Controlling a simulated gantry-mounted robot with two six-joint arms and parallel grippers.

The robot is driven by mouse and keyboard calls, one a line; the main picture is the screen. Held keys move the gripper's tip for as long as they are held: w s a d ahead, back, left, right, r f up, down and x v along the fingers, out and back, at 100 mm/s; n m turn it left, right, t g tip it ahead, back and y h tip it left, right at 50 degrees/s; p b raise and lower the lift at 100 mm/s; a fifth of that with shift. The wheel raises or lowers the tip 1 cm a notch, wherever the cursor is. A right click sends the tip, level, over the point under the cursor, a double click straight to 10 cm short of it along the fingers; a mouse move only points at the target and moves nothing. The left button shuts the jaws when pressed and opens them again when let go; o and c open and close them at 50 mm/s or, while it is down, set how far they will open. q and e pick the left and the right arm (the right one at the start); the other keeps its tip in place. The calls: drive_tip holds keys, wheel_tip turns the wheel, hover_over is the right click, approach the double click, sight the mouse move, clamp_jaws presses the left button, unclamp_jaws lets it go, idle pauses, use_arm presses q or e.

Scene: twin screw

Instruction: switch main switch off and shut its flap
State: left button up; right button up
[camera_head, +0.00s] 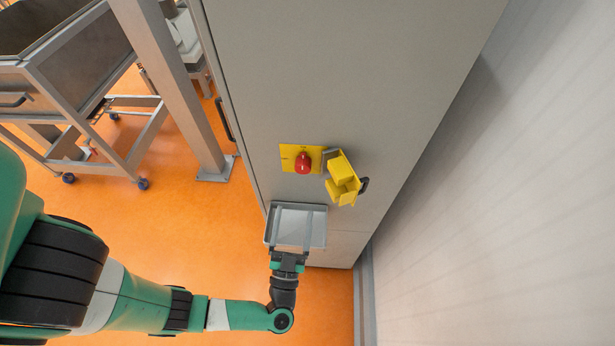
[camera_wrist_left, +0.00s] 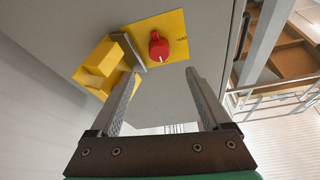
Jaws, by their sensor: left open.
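The main switch is a red rotary knob (camera_head: 303,163) on a yellow plate (camera_head: 287,157), on the front of a grey cabinet. Its handle looks roughly upright in the head view; I cannot tell whether that is on or off. The yellow flap (camera_head: 343,178) is swung open to the right of the plate. In the left wrist view the knob (camera_wrist_left: 158,47) lies beyond the fingertips, and the open flap (camera_wrist_left: 103,69) is at upper left. My left gripper (camera_head: 299,207) is open and empty, below the knob and apart from it. My right gripper is not in view.
A pale wall (camera_head: 500,210) stands to the right. A metal cart (camera_head: 75,95) and a post (camera_head: 178,80) stand at left. The orange floor is clear at lower middle.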

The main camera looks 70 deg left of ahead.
sight(302, 171)
use_arm(q)
drive_tip(key=p+x, duration=0.2)
drive_tip(key=x, duration=0.9)
drive_tip(key=shift+w+a+r, duration=0.15)
drive_tip(key=shift+w+r, duration=0.1)
clamp_jaws()
